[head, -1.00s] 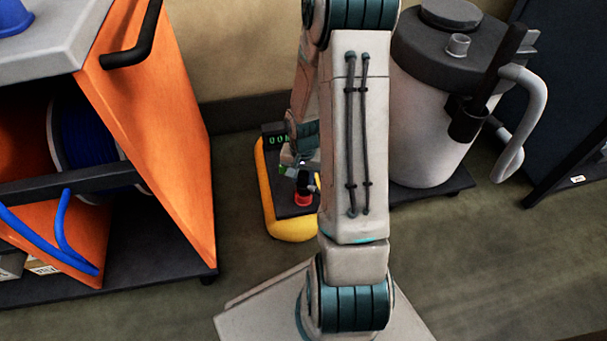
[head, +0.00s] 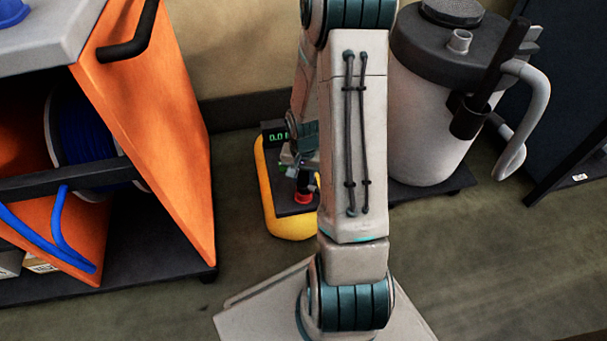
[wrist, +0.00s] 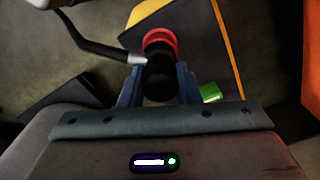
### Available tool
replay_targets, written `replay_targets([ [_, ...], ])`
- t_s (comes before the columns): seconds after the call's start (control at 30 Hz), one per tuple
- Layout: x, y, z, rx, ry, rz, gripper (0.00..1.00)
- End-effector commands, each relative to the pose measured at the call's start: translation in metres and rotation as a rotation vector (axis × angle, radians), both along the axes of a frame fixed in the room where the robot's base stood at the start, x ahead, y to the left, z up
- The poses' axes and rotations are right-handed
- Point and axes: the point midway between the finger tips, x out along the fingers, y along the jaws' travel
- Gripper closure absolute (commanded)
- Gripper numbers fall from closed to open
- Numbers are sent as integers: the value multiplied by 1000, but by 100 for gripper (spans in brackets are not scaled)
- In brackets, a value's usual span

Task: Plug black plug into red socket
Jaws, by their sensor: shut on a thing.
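The black plug (wrist: 158,76) is upright between the two blue fingers of my gripper (wrist: 158,90) in the wrist view. My gripper is shut on it. The red socket (wrist: 160,36) shows as a ring just beyond the plug, which covers part of it. In the head view the black plug (head: 303,182) stands directly over the red socket (head: 303,198), in line with it. The two look touching, but I cannot tell how deep the plug sits. My arm hides much of the gripper (head: 301,160) there.
The socket sits on a yellow-edged unit (head: 269,208) with a green display (head: 279,136). An orange cabinet (head: 165,130) with a blue cable reel (head: 95,150) stands at left. A pale drum (head: 427,135) stands at right. A dark cable (wrist: 95,45) runs from the plug's side.

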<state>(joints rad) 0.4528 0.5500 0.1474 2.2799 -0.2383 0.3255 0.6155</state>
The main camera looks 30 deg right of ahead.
Motion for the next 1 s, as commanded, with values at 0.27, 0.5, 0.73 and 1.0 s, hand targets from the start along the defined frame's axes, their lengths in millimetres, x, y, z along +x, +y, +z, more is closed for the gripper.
replay_targets([
  [0.27,0,0,-6,-1,-1,0,92],
  [0.5,0,0,-11,-1,-1,0,92],
  [0.73,0,0,-13,-1,-1,0,92],
  [1.0,0,0,-13,-1,-1,0,45],
])
